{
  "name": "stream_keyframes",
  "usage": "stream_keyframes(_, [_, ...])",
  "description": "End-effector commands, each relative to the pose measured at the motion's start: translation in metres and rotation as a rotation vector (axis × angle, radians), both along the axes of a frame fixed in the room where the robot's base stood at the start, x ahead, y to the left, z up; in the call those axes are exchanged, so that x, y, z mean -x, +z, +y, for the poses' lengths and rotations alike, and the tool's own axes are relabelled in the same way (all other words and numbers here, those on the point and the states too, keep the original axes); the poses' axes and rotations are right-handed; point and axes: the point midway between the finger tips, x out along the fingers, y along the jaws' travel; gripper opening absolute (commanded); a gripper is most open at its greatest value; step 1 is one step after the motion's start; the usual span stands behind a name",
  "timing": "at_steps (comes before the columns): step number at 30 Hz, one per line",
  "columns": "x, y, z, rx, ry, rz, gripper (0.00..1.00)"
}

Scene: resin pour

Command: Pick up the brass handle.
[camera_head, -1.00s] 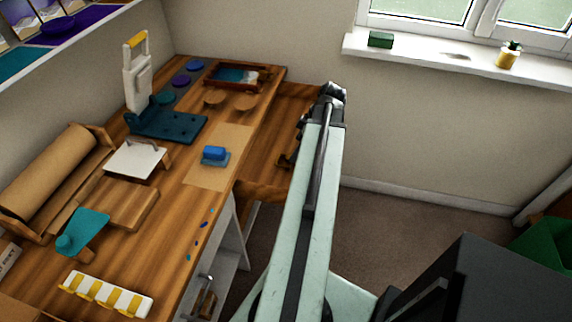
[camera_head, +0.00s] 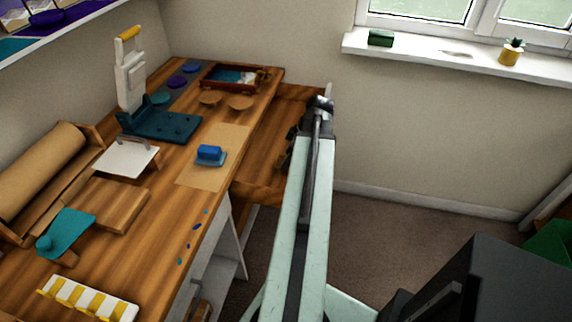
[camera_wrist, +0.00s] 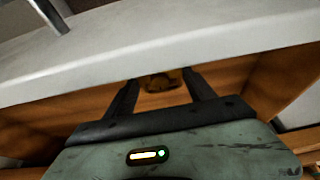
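My gripper shows in the wrist view (camera_wrist: 160,88), its two dark fingers spread apart. A small brownish-gold thing (camera_wrist: 162,81) lies in the gap between them, farther off, inside a wooden space; it may be the brass handle, but I cannot tell for sure. No clear gap or contact with the fingers can be made out. In the head view my arm reaches away past the bench's right side, and its gripper fingers cannot be made out there. Dark brown items in the wooden compartment at the bench's far right are partly hidden by my arm.
A pale slab edge (camera_wrist: 180,45) crosses above my fingers in the wrist view. The wooden bench (camera_head: 105,248) holds a blue block (camera_head: 209,152), a teal press base (camera_head: 165,126) and a paper roll (camera_head: 40,168). A dark box-like thing (camera_head: 480,285) stands at lower right. Floor shows between.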

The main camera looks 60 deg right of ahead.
Motion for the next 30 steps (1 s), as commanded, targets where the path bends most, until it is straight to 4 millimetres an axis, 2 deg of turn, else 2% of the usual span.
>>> stream_keyframes(1, [0.000, 0.000, 0.000, 0.000, 0.000, 0.000, 0.20])
stream_keyframes(3, [0.000, 0.000, 0.000, 0.000, 0.000, 0.000, 0.08])
stream_keyframes(11, [0.000, 0.006, 0.000, 0.000, 0.000, 0.000, 0.08])
stream_keyframes(17, [0.000, 0.037, 0.000, 0.000, 0.000, 0.000, 0.08])
stream_keyframes(24, [0.000, 0.089, 0.000, 0.000, 0.000, 0.000, 0.08])
stream_keyframes(27, [0.000, 0.101, 0.000, 0.000, 0.000, 0.000, 0.08])
stream_keyframes(30, [0.000, 0.103, 0.000, 0.000, 0.000, 0.000, 0.08])
